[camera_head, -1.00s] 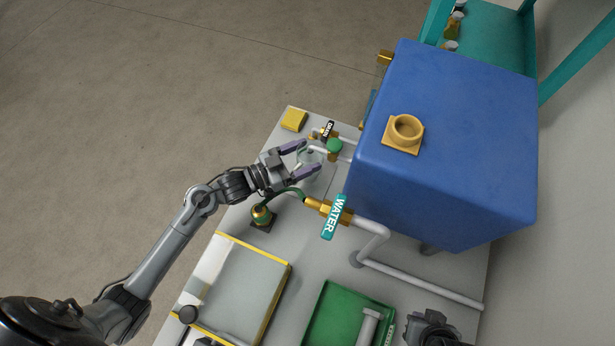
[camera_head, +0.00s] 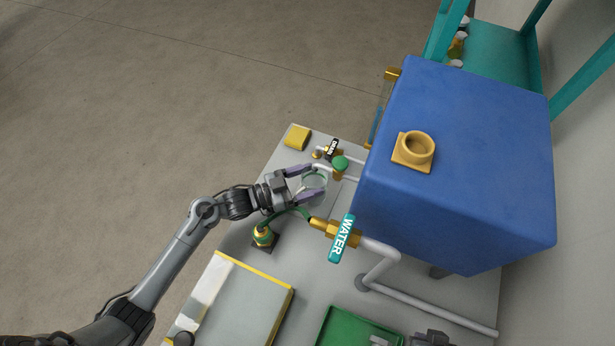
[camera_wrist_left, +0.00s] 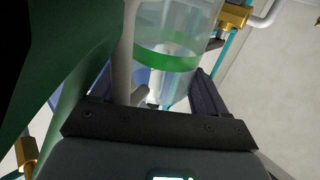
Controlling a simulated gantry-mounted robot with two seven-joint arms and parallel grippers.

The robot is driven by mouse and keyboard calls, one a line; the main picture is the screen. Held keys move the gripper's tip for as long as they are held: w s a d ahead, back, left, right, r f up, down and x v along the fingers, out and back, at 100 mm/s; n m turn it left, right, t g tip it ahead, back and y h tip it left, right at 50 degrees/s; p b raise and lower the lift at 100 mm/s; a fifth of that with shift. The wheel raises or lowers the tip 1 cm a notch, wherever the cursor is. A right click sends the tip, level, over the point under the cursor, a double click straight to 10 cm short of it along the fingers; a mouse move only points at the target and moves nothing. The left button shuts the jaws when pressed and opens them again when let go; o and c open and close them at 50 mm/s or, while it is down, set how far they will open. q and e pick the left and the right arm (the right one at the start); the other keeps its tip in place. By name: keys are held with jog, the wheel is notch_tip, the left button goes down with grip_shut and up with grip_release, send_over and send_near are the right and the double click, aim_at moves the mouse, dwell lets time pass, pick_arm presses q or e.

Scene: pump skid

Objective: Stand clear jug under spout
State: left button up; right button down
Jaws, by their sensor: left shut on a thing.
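The clear jug (camera_head: 316,182) has a green band and sits between the fingers of my left gripper (camera_head: 309,182). The left gripper is shut on it. In the left wrist view the jug (camera_wrist_left: 172,25) stands large between the dark fingers, its green band running across it. The brass spout (camera_head: 317,154) at the drain valve, with its black label (camera_head: 333,148) and green knob (camera_head: 340,163), is just beyond the jug in the head view. The jug appears beside the spout; its height above the skid is unclear. A dark part at the bottom edge may be my right gripper; its fingers are hidden.
A large blue tank (camera_head: 460,150) stands to the right. A brass valve with a teal WATER label (camera_head: 341,238) and a green-hose fitting (camera_head: 264,236) are close to my left gripper. A yellow block (camera_head: 298,137) lies at the far corner. A green tray (camera_head: 350,328) is in front.

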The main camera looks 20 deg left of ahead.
pick_arm(q)
jog(key=shift+f, duration=0.15)
jog(key=o, duration=1.4)
jog(key=shift+c, duration=0.2)
jog(key=shift+s+a, duration=0.15)
jog(key=shift+a, duration=0.05)
jog(key=v, duration=1.1)
jog(key=shift+s+a, duration=0.15)
jog(key=shift+s, duration=0.05)
